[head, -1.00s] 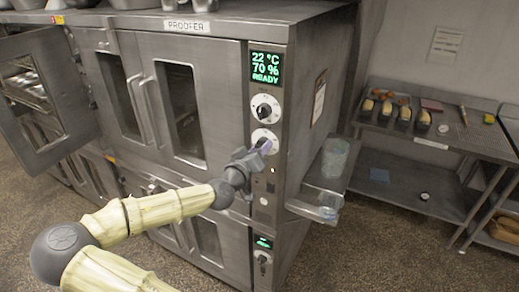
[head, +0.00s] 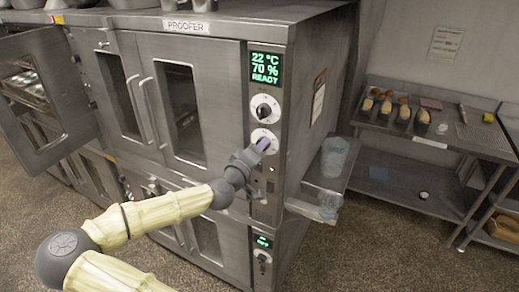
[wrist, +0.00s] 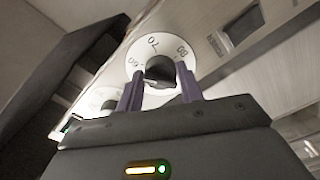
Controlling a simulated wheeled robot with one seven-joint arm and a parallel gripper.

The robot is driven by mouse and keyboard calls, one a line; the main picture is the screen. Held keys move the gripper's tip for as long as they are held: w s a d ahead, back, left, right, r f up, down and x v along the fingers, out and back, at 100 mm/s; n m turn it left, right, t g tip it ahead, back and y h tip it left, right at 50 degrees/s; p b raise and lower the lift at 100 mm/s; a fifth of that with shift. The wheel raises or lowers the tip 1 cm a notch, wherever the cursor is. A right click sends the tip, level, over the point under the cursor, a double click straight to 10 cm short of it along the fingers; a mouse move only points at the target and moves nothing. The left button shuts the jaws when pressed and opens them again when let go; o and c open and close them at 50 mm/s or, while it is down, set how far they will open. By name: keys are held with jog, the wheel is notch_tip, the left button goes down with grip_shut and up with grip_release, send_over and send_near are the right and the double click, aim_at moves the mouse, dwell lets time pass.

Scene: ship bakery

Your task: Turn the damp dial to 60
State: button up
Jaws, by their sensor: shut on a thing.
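The lower white dial (head: 265,136) on the proofer's control strip is the one at my gripper (head: 262,146). In the wrist view this dial (wrist: 153,44) shows a black knob (wrist: 160,70) and scale marks that look like 60, 70 and 80. The purple fingers of my gripper (wrist: 160,90) stand on either side of the knob and are shut on it. The green display (head: 266,67) reads 22 °C, 70 % and READY. The knob's exact pointer position is hard to tell.
An upper white dial (head: 264,108) with a black knob sits above the lower one. A side shelf with a clear jug (head: 334,157) is on the proofer's right. An oven door (head: 40,95) stands open at left. A steel bench (head: 450,135) with loaves stands at right.

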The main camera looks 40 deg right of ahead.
jog(key=o, duration=1)
jog(key=shift+a, duration=0.15)
jog(key=b+v, duration=0.4)
jog(key=v, duration=1.3)
jog(key=shift+a+f, duration=0.1)
